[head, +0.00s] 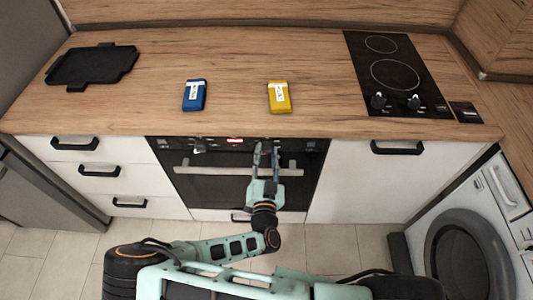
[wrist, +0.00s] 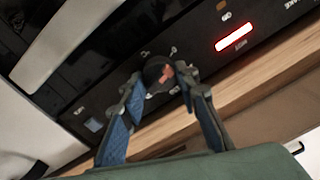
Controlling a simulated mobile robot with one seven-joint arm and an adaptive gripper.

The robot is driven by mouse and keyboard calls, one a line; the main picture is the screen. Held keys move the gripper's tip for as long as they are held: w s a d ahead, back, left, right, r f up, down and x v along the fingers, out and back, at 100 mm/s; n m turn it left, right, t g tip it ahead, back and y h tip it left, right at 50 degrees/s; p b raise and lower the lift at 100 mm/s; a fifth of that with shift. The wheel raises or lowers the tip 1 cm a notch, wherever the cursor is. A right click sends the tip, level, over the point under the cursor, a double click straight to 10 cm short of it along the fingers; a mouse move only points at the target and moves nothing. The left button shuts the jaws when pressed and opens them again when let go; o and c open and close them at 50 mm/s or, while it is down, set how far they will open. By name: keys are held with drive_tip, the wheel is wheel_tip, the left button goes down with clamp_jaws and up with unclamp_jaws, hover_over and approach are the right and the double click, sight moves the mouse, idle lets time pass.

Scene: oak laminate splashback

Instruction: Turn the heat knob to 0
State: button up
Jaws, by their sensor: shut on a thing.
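The dark round knob (wrist: 157,70) with a red mark on its face sits on the black oven control panel (head: 222,148). In the wrist view my gripper (wrist: 162,80) has one finger on each side of it and is shut on it. Small printed symbols surround the knob, but I cannot read its setting. In the head view my gripper (head: 266,149) reaches the right part of the oven panel, and its fingers hide the knob there.
A lit red display (wrist: 234,38) is beside the knob, and the oven handle (head: 218,171) runs below the panel. Above are a wooden counter (head: 230,75), a blue box (head: 194,96), a yellow box (head: 279,97), a black tray (head: 92,65) and a cooktop (head: 395,72) with its own knobs.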

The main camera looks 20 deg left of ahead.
drive_tip(key=shift+n, duration=0.6)
drive_tip(key=o, duration=1.2)
drive_tip(key=shift+c, duration=0.2)
drive_tip(key=v, duration=0.7)
drive_tip(key=shift+s, duration=0.25)
